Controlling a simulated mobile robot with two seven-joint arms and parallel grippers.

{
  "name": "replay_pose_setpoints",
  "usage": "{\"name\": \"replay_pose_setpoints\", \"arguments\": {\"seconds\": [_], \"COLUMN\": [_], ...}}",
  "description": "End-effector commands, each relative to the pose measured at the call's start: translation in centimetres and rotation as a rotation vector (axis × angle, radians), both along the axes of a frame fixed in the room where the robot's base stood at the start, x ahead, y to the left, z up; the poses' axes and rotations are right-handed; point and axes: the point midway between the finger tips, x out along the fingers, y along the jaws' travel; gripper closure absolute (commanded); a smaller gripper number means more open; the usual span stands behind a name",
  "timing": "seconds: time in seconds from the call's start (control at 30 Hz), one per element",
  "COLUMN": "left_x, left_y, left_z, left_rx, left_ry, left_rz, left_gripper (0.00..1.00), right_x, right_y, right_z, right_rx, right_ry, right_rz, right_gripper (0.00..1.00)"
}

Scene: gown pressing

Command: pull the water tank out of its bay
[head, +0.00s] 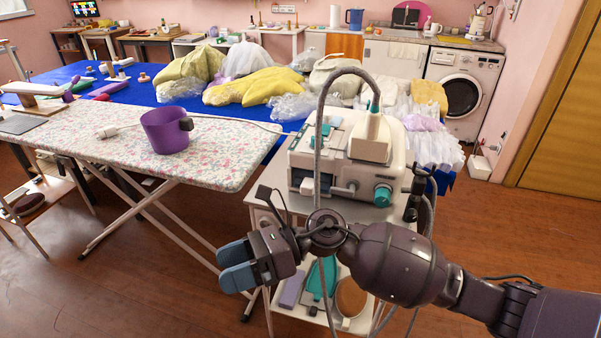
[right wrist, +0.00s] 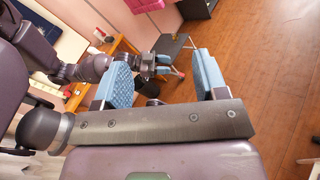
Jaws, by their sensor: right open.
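A white steam station (head: 345,165) with teal parts stands on a small cart in the head view. A white iron-like unit with a grey hose sits on top of it. I cannot tell for sure which part is the water tank or its bay; a low white block (head: 308,187) shows on the station's front left. My right gripper (head: 238,266) is open and empty, in front of and below the station, apart from it. Its blue pads also show in the right wrist view (right wrist: 163,79). My left gripper (right wrist: 162,68) seems to show beyond them, too small to read.
A floral ironing board (head: 225,150) with a purple jug (head: 165,132) stands to the left. The cart's lower shelf holds several items, including a teal one (head: 322,277). A blue table (head: 140,92) with garments is behind. Open floor lies at the front left.

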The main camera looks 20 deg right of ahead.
Motion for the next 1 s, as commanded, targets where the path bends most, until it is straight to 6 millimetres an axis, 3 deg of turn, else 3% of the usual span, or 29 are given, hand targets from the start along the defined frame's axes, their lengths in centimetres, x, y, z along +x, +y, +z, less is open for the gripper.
{"name": "replay_pose_setpoints", "arguments": {"seconds": [0.17,0.43,0.57,0.7,0.83,1.0], "left_x": [0.3,0.0,-0.2,-0.4,-0.4,-0.2], "left_y": [-0.1,-0.1,-0.1,-0.1,-0.1,-0.2], "left_z": [-0.8,-2.5,-3.0,-3.6,-4.0,-4.0], "left_rx": [0.001,0.005,0.006,0.008,0.007,0.006], "left_ry": [0.004,0.026,0.033,0.044,0.050,0.047], "left_rz": [-0.006,-0.012,-0.015,-0.016,-0.017,-0.018], "left_gripper": [0.57,0.57,0.57,0.57,0.57,0.57], "right_x": [1.4,7.2,11.1,14.8,17.0,18.2], "right_y": [-0.7,-5.9,-9.6,-13.3,-15.7,-17.2], "right_z": [-2.6,-4.4,-3.4,-1.1,1.1,2.6], "right_rx": [-0.298,-0.782,-1.038,-1.287,-1.454,-1.556], "right_ry": [-0.386,-0.869,-1.040,-1.152,-1.197,-1.212], "right_rz": [0.236,0.578,0.730,0.859,0.934,0.976], "right_gripper": [0.34,0.34,0.34,0.34,0.34,0.34]}}
